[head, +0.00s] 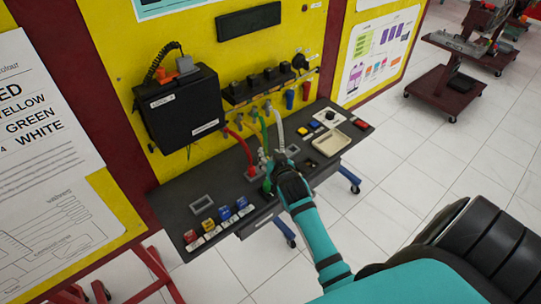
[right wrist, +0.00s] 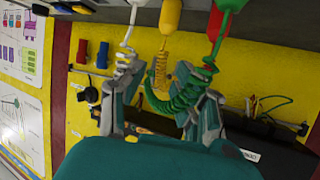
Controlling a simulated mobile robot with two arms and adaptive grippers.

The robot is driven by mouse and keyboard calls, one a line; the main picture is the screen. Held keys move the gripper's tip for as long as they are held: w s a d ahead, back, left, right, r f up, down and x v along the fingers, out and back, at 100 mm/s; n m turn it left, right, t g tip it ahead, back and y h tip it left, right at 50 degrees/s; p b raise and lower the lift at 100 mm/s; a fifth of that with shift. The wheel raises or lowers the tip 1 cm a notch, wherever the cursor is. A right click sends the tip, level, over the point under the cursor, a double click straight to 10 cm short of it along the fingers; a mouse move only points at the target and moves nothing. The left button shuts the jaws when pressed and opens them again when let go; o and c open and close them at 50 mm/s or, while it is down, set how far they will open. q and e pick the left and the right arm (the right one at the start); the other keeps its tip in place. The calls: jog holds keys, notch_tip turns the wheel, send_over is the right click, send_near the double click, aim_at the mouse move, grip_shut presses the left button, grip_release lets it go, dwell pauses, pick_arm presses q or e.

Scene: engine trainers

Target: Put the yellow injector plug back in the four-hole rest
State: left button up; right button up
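The yellow injector plug (right wrist: 170,16) shows at the top of the right wrist view, its coiled yellow lead (right wrist: 160,72) running down between my fingers. Its far end is cut off, so I cannot tell whether it sits in a hole. My right gripper (right wrist: 157,75) is open, with the plug just beyond its fingertips. A green plug (right wrist: 230,5) and its coil lie against the finger at right; a white lead (right wrist: 125,55) passes the other finger. In the head view my right gripper (head: 281,163) is over the bench and hides the yellow plug. The four-hole rest is not clearly visible.
The dark bench (head: 172,208) carries blocks of several colours at its front left and a cream tray (head: 333,141) at right. A black box (head: 182,108) hangs on the yellow panel behind. Red, green and white leads hang close around my right gripper.

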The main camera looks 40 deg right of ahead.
jog(key=shift+o, duration=0.4)
jog(key=shift+r, duration=0.3)
jog(key=o, duration=0.5)
jog(key=v, duration=1.2)
